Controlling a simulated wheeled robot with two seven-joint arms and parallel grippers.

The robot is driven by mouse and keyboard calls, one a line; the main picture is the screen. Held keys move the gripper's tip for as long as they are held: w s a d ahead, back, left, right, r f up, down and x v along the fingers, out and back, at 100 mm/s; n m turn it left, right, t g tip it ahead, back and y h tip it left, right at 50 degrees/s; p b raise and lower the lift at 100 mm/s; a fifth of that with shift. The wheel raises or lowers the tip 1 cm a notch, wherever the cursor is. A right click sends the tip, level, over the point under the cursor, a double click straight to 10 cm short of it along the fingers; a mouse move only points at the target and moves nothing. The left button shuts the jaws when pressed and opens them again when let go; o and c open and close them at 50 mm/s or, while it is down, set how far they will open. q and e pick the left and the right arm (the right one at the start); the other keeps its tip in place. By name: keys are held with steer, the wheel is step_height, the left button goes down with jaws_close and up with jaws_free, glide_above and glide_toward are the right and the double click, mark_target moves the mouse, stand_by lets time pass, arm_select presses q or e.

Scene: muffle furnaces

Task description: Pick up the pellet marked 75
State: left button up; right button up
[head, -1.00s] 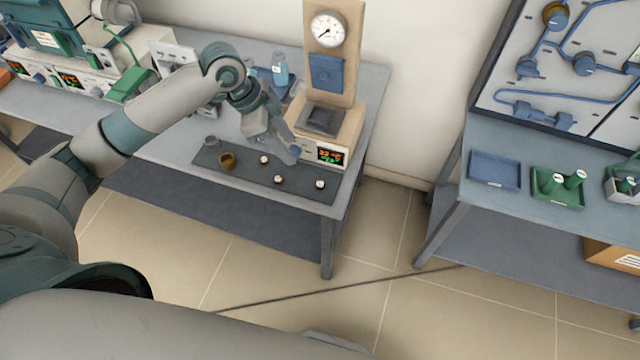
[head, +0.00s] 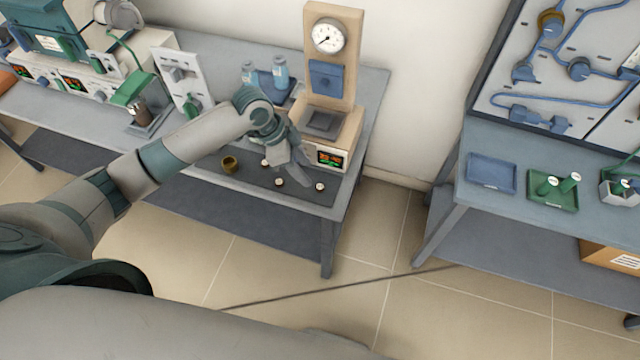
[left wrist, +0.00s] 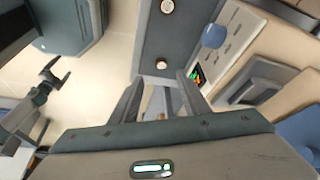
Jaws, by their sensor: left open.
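Three small pale-topped pellets lie on the dark mat (head: 240,178): one at the back (head: 265,162), one in front (head: 280,182) and one at the right (head: 320,186). Their marks are too small to read, so I cannot tell which is 75. My left gripper (head: 300,178) is open and empty above the mat, among the pellets. In the left wrist view, one pellet (left wrist: 161,64) shows just beyond the gap between the open fingers (left wrist: 160,92), and another (left wrist: 167,6) lies farther off at the top edge.
The press (head: 325,118) with a gauge and a lit display stands right behind the mat, close to my gripper. A brass-coloured cup (head: 229,164) stands on the mat's left. Blue-capped bottles (head: 280,72) stand behind. The right-hand table holds blue (head: 491,172) and green (head: 540,200) trays.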

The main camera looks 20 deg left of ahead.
mark_target(320, 186)
arm_select(q)
steer(key=shift+p+x, duration=0.3)
steer(key=shift+x, duration=1.35)
steer(key=shift+p+x, duration=0.7)
steer(key=shift+x, duration=0.05)
steer(key=p+x, duration=0.1)
steer(key=x, duration=0.1)
steer(key=shift+w+d+f, duration=0.1)
steer(key=shift+w+f, duration=0.1)
steer(key=shift+f, duration=0.15)
steer(key=shift+w+d+f, duration=0.1)
steer(key=shift+d+f, duration=0.05)
steer(key=shift+f, duration=0.3)
jaws_close()
